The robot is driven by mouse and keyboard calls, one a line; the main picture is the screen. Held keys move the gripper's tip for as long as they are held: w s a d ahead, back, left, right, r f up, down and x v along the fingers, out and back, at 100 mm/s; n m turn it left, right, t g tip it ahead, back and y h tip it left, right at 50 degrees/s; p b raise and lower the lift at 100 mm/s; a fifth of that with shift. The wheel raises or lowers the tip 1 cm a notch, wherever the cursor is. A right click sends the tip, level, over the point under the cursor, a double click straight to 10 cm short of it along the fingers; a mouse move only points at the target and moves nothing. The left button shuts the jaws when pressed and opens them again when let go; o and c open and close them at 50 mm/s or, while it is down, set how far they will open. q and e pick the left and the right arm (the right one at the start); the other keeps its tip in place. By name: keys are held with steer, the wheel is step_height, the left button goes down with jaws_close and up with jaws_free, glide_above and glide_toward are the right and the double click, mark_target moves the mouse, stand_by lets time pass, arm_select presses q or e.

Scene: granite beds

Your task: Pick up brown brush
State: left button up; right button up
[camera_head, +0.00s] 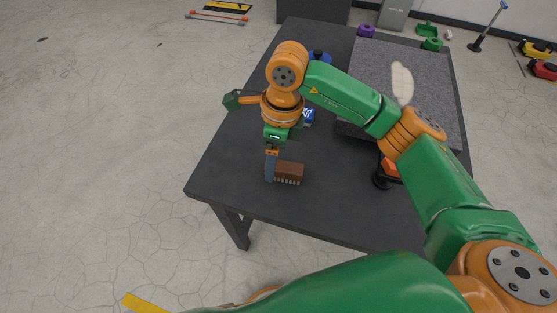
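The brown brush (290,171) lies on the dark table (225,165) near its front edge, its pale bristles facing the front. My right arm reaches in from the right. Its gripper (270,179) points down at the left end of the brush. The blue-grey fingers line up in this view, so I cannot tell whether they are open or shut, or whether they touch the brush. My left gripper is not in view.
A granite slab (440,75) lies on the right part of the table. A blue item (308,116) sits behind my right wrist, partly hidden. A black-based item (382,180) stands right of the brush, partly behind my arm. The table's front left is clear.

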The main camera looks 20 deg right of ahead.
mark_target(284, 166)
steer(key=shift+w+d+r+h, duration=0.15)
steer(key=shift+d+h, duration=0.15)
steer(key=shift+d, duration=0.35)
steer(key=shift+w+d+f+h, duration=0.15)
steer(key=shift+d+h, duration=0.15)
steer(key=shift+d, duration=0.3)
steer(key=shift+s+d+f, duration=0.1)
steer(key=shift+d+f, duration=0.1)
steer(key=shift+f, duration=0.05)
step_height(284, 166, down, 6)
steer(key=shift+a+r+p, duration=0.1)
steer(key=shift+a+p, duration=0.05)
steer(key=shift+p, duration=0.5)
jaws_close()
